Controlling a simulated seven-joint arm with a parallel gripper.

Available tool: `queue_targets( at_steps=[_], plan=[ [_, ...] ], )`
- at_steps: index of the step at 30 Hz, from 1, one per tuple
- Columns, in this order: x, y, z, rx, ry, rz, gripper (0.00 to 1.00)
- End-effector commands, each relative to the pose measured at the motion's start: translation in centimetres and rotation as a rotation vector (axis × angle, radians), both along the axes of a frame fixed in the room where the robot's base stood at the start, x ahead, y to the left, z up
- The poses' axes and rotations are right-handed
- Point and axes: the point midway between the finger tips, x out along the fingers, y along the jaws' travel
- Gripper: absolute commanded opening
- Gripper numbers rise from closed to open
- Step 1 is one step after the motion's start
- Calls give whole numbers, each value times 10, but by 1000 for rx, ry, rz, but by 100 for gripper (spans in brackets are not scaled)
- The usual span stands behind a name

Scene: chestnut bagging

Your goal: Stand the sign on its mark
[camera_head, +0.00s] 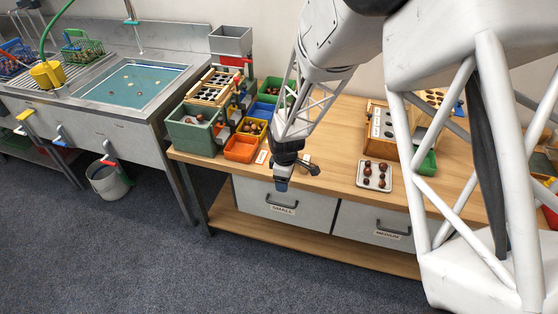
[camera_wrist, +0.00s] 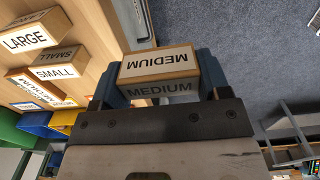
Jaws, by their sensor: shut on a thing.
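My gripper (camera_head: 282,184) hangs just in front of the workbench's near edge, above the left drawer, in the head view. In the wrist view my gripper (camera_wrist: 160,75) is shut on a wooden sign (camera_wrist: 158,64) with white faces lettered MEDIUM, one finger at each end. The sign is clear of the bench. In the wrist view, wooden sign blocks stand on the bench top to the left: one reads LARGE (camera_wrist: 27,38), one SMALL (camera_wrist: 54,72) and another MEDIUM (camera_wrist: 33,90). I cannot make out the mark in either view.
The wooden workbench (camera_head: 334,158) carries green (camera_head: 191,138), orange (camera_head: 241,149) and yellow (camera_head: 253,127) bins at left. A white tray (camera_head: 363,182) of chestnuts lies to the right. Drawers labelled SMALL (camera_head: 260,198) and MEDIUM (camera_head: 372,223) are beneath. A sink (camera_head: 134,85) stands left.

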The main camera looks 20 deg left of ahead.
Motion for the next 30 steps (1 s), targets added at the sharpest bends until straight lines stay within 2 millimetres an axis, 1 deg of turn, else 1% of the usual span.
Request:
queue_targets(
  at_steps=[8, 24, 30],
  plan=[
    [21, 10, 1, 0, 1, -4, 47],
    [96, 45, 4, 1, 0, -18, 47],
    [116, 53, 4, 1, -1, -22, 47]
  ],
)
